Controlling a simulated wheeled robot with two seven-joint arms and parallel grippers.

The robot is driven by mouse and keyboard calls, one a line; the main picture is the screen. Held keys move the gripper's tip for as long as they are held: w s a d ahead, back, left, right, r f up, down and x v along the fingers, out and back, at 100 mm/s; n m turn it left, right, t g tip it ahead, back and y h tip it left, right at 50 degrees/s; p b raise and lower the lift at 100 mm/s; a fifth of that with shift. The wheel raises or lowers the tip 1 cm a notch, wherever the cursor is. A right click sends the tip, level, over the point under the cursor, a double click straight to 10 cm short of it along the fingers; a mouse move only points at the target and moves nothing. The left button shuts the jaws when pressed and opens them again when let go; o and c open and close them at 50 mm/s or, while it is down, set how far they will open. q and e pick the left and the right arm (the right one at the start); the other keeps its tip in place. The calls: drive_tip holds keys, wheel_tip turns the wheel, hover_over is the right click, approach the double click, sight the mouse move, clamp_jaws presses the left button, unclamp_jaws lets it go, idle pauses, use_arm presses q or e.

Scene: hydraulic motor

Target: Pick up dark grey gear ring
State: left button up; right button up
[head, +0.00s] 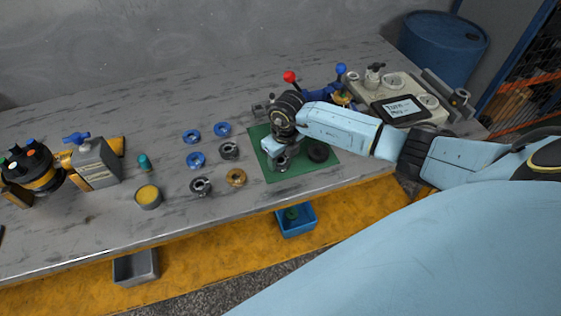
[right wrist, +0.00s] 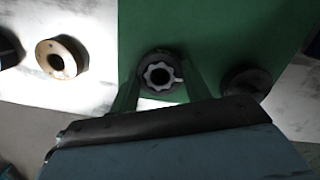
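A dark grey ring with a light toothed inside (right wrist: 160,72) lies between the two fingertips of my right gripper (right wrist: 161,85) in the right wrist view. Both fingers are close against its sides; whether they press on it cannot be told. In the head view my right gripper (head: 279,150) points down over the green mat (head: 300,168), and the arm hides part of the mat. Two similar dark rings with metallic insides (head: 200,186) (head: 229,151) lie on the table left of the mat. My left gripper is not in view.
A black ring (head: 318,152) lies on the mat right of my gripper. A gold ring (head: 236,177) and several blue rings (head: 195,159) lie to the left. A blue bin (head: 296,222) hangs below the front edge. A pump unit (head: 400,92) stands back right.

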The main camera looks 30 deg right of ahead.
drive_tip(key=c, duration=0.6)
wheel_tip(320, 180, up, 10)
drive_tip(key=shift+r, duration=0.1)
drive_tip(key=shift+c, duration=0.2)
drive_tip(key=shift+p, duration=0.35)
drive_tip(key=shift+r+p, duration=0.5)
drive_tip(key=shift+r, duration=0.3)
